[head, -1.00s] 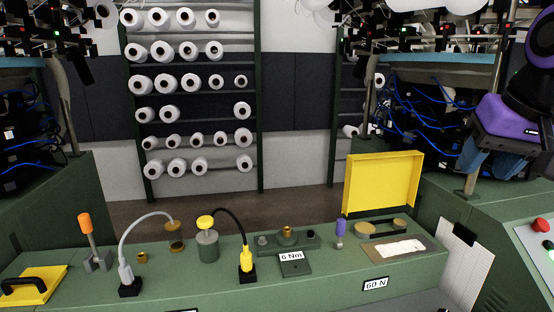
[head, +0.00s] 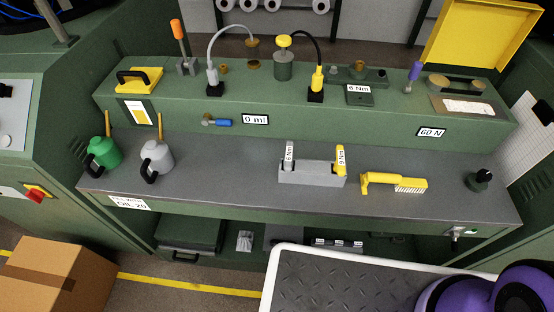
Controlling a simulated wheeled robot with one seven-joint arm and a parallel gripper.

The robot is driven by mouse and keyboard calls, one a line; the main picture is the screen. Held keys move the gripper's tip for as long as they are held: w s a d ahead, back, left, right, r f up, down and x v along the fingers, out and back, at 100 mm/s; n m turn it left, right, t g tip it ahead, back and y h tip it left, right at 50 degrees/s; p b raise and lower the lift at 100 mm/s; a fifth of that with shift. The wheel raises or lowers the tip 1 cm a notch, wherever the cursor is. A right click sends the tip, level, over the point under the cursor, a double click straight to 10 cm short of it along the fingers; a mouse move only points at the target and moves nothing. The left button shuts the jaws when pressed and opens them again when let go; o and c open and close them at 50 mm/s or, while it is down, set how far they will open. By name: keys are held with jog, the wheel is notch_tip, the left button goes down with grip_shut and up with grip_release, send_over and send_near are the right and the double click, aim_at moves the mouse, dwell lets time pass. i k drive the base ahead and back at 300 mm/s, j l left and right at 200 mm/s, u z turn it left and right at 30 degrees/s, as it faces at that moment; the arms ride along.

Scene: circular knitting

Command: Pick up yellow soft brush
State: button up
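The yellow soft brush (head: 393,184) lies on the grey worktop of the bench (head: 230,170), right of centre. Its handle end is at the left and its pale bristles point down toward the front edge on the right part. It lies apart from the things around it. Purple rounded parts of my arm show at the bottom right corner. My gripper is not in view.
A grey holder (head: 312,174) with grey and yellow torque tools stands just left of the brush. A dark knob (head: 480,180) stands to its right. Green (head: 104,153) and grey (head: 157,158) oil cans stand at the left. A cardboard box (head: 58,275) is on the floor.

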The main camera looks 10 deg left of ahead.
aim_at(407, 185)
jog(key=k+u, duration=0.55)
jog(key=u, duration=0.15)
